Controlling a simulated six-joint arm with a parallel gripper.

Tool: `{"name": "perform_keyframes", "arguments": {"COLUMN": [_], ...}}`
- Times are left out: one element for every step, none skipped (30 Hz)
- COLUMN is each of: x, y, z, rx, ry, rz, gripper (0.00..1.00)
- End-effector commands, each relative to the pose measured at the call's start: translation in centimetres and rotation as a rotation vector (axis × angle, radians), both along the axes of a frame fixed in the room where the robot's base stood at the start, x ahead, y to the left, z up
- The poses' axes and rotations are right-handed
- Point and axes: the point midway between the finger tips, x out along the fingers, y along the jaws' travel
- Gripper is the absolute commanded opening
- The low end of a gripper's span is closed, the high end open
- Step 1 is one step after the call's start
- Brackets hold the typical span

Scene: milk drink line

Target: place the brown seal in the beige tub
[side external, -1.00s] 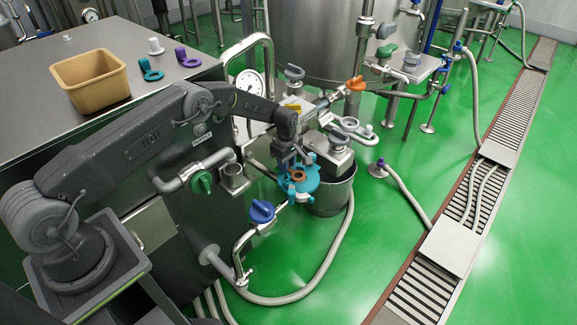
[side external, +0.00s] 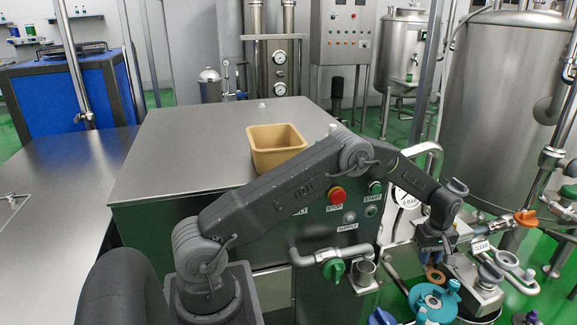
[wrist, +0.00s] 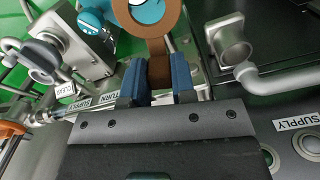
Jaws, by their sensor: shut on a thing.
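The brown seal (side external: 435,275) is a flat ring with a tab. In the wrist view my gripper (wrist: 160,80) is shut on the tab of the brown seal (wrist: 158,62), its blue pads on either side. In the side view my gripper (side external: 433,254) points down at the right, with the seal just above the round teal fitting (side external: 430,302). Whether seal and fitting still touch is hard to tell. The beige tub (side external: 264,161) stands open on the steel cabinet top, to the left of and higher than my gripper. Its visible inside looks empty.
The steel cabinet (side external: 180,150) has bare room around the tub. Its front carries a red stop button (side external: 336,195) and a green valve handle (side external: 334,270). Pipes and an orange handle (side external: 526,218) crowd the space around my gripper.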

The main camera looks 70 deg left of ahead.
Motion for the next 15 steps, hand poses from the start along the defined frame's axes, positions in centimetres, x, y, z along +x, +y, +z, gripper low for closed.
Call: {"name": "perform_keyframes", "arguments": {"x": [-0.9,-1.6,-2.5,-3.2,-3.9,-4.9,-5.7,-6.5,-7.6,-8.5,-9.3,-10.3,-11.0,-11.6,-12.5], "y": [-0.2,-0.3,-0.4,-0.5,-0.6,-0.8,-0.9,-1.0,-1.2,-1.3,-1.4,-1.6,-1.7,-1.8,-1.9], "z": [0.8,1.1,1.6,1.9,2.2,2.6,2.9,3.2,3.6,3.8,4.0,4.3,4.5,4.6,4.8], "rx": [0.000,0.000,0.000,0.001,0.001,0.000,0.000,0.001,0.001,0.001,0.001,0.001,0.001,0.002,0.001], "ry": [-0.001,-0.001,-0.001,-0.001,-0.001,-0.002,-0.002,-0.003,-0.003,-0.003,-0.003,-0.004,-0.003,-0.004,-0.002], "rz": [-0.080,-0.138,-0.218,-0.279,-0.339,-0.421,-0.482,-0.543,-0.623,-0.681,-0.737,-0.806,-0.854,-0.898,-0.951], "gripper": [0.00,0.00,0.00,0.00,0.00,0.00,0.00,0.00,0.00,0.00,0.00,0.00,0.00,0.00,0.00]}}
